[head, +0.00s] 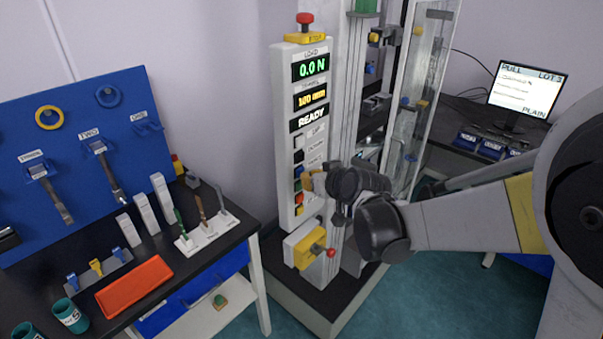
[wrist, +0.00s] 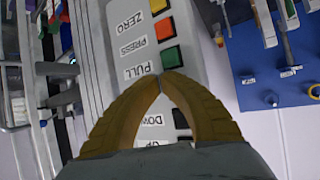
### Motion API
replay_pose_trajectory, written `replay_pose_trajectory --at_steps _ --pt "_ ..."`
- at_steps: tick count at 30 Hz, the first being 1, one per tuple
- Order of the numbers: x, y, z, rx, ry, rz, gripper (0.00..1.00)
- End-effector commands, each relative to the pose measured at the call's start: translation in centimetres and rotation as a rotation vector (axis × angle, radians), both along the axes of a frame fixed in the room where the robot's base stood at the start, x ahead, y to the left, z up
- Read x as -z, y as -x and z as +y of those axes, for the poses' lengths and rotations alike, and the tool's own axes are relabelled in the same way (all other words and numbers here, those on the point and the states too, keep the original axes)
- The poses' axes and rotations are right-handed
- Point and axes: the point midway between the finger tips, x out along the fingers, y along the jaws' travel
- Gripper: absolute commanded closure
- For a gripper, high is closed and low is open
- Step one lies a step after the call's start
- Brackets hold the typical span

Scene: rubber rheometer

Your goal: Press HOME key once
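The control panel (head: 290,80) is a tall white column with LOAD 0.0 N, TRAVEL 100 mm and READY displays above a column of coloured keys. A blue key (head: 298,171) sits below the black key; no HOME label is readable. My gripper (head: 308,183) is at the key column from the right. In the wrist view my tan fingers (wrist: 165,73) meet at their tips, holding nothing. They overlie the panel between the green key (wrist: 172,57) beside PULL and the DOWN label (wrist: 152,120), hiding the key and label there. I cannot tell whether the tips touch the panel.
A red stop button (head: 305,19) tops the panel; a yellow box with a red knob (head: 330,252) is below. The clear guard door (head: 420,95) stands to the right. A bench with a blue tool board (head: 75,110) and red tray (head: 134,287) is left.

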Motion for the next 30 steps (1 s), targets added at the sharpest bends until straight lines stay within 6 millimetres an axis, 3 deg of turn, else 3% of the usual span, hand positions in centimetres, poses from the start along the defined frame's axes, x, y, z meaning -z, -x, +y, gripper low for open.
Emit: replay_pose_trajectory --at_steps 30 --pt "0.0 -0.31 0.38 0.0 0.0 0.0 1.0"
